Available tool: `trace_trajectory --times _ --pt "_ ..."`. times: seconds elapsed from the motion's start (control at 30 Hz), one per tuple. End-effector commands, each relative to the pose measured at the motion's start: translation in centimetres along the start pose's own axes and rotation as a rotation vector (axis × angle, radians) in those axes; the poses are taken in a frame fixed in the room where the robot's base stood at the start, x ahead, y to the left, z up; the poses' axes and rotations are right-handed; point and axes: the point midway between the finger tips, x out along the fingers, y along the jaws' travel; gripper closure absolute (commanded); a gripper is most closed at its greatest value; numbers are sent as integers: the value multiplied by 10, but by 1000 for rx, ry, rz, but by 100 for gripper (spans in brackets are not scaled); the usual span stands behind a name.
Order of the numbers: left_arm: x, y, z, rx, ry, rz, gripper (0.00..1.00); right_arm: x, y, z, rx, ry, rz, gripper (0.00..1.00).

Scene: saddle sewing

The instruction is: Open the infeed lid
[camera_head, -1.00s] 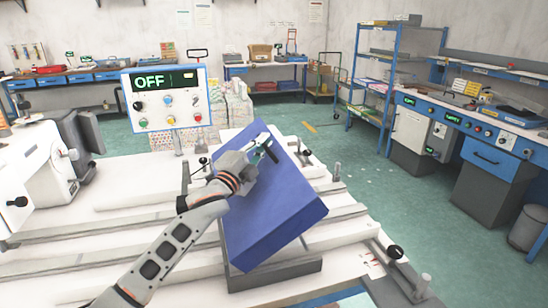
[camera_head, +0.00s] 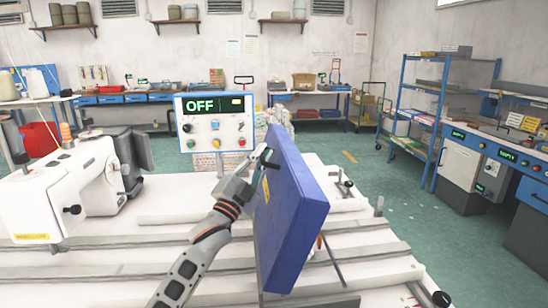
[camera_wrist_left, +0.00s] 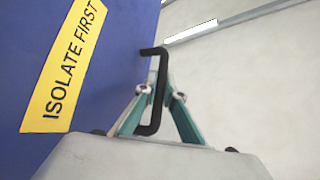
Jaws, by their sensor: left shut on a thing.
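The infeed lid (camera_head: 293,215) is a thick blue panel on the white table, standing steeply, close to upright, in the head view. Its blue face also shows in the left wrist view (camera_wrist_left: 110,75), with a yellow "ISOLATE FIRST" label (camera_wrist_left: 63,70). My left gripper (camera_head: 262,163) is at the lid's upper left side, shut on the black bar handle (camera_wrist_left: 161,85). The wrist view shows its fingers (camera_wrist_left: 155,103) meeting around the handle. The lid hides what is behind it. My right gripper is not in view.
A control panel (camera_head: 216,123) reading "OFF" stands behind the lid to the left. A white sewing machine (camera_head: 70,185) is at the left. White rails cross the table. A blue shelf rack (camera_head: 440,115) and workbench stand at the right, across open green floor.

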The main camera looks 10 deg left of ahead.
Motion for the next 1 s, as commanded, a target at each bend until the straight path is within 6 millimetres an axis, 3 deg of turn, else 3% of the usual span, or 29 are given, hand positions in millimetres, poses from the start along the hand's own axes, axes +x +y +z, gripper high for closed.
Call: trace_trajectory --times 0.2,0.67,0.7,0.73,1.0 --pt "-6 -9 7 3 -3 0 100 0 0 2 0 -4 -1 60" --pt "-7 -9 9 3 -5 2 100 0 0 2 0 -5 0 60" --pt "-7 -8 9 3 -5 3 84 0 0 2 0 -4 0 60" --pt "-7 -8 9 3 -5 3 76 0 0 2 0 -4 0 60" --pt "-6 -8 7 2 -2 2 74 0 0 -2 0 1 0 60"
